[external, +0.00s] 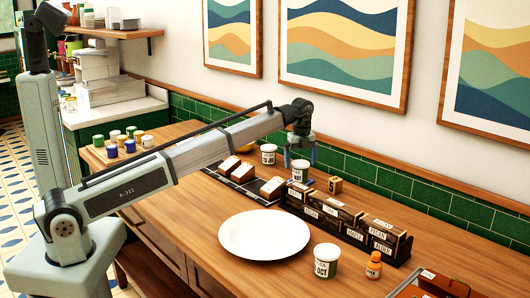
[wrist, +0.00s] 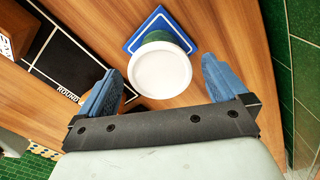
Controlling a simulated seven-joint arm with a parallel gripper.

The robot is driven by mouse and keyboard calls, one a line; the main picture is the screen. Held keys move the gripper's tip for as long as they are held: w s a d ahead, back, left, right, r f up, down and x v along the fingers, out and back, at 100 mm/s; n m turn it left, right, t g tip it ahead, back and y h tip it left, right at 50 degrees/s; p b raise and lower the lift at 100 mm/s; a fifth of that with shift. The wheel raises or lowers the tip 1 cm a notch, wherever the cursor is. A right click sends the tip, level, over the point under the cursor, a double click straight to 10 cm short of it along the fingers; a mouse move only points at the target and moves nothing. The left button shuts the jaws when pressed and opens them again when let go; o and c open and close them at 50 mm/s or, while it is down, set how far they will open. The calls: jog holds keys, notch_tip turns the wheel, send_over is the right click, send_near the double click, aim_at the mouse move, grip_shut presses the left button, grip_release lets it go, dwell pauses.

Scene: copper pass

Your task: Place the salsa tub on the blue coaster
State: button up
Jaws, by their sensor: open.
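A white-lidded tub with a green side (wrist: 160,75) appears to stand upright on the blue coaster (wrist: 134,43), a blue square with a white border line, in the wrist view. The same tub seems to be the one (external: 300,173) below my gripper in the external view; its label is too small to read for certain. My gripper (wrist: 162,85) is open, with one blue finger on each side of the lid and gaps showing between. In the external view my gripper (external: 300,158) hangs just above the tub. The coaster is not clear there.
Another white-lidded tub (external: 268,154) stands behind, and one marked OCT (external: 325,261) stands at the front. A white plate (external: 264,235), a rack of dark boxes (external: 320,211), a black tray (wrist: 82,50) and an orange jar (external: 374,265) are nearby.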

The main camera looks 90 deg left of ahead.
aim_at(300, 163)
notch_tip(300, 163, up, 9)
jog(key=shift+f, duration=0.2)
